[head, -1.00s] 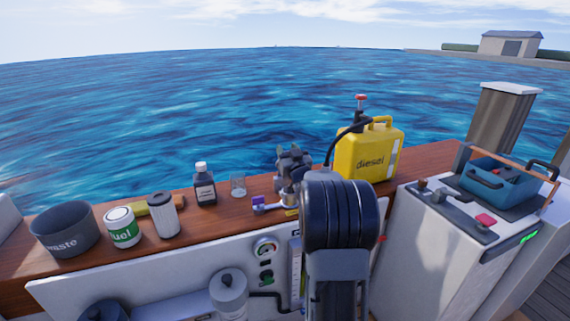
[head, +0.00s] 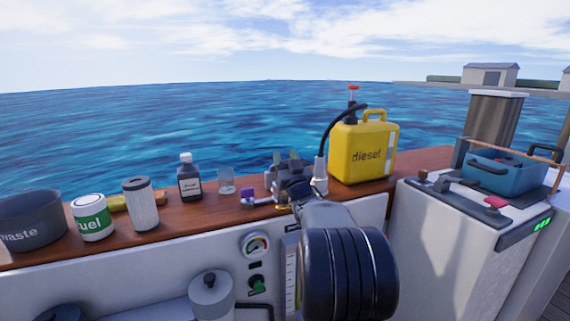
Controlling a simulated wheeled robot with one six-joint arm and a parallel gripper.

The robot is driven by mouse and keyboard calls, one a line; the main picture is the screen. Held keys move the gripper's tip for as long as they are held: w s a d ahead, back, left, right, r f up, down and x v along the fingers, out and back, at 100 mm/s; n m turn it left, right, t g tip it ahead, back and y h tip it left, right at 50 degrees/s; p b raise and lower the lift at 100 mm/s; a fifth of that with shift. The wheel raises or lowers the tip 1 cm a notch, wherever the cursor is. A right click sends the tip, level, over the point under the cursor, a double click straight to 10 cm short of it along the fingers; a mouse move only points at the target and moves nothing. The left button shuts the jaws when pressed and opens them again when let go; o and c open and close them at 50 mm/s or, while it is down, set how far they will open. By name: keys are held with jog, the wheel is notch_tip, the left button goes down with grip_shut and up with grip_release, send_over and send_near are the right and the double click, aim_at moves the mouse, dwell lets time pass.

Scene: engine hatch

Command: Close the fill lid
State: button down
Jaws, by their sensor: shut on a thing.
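My gripper (head: 285,178) is low over the wooden ledge, just left of the hose's pale nozzle (head: 320,176). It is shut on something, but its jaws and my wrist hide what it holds. I cannot make out the fill lid or its opening for certain. A small pale bar with a purple end (head: 247,195) lies at the ledge just left of my gripper. A yellow label (head: 282,209) shows below the gripper. The yellow diesel can (head: 362,153) stands upright to the right, with a black hose (head: 335,125) curving from its pump to the nozzle.
Along the wooden ledge (head: 170,215) stand a waste pot (head: 30,220), a green-and-white can (head: 92,218), a white filter (head: 141,204), a dark bottle (head: 190,180) and a glass (head: 226,181). A blue crate (head: 503,168) sits on the white box at right.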

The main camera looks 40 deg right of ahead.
jog(key=shift+f, duration=0.1)
dwell(0.3)
jog(key=c, duration=0.6)
grip_release()
jog(key=shift+s, duration=0.15)
jog(key=shift+s+a+f, duration=0.1)
jog(key=shift+s, duration=0.15)
jog(key=s+a+p, duration=0.2)
jog(key=s+a, duration=0.1)
jog(key=s, duration=0.9)
jog(key=shift+f, duration=0.15)
jog(key=shift+c, duration=0.2)
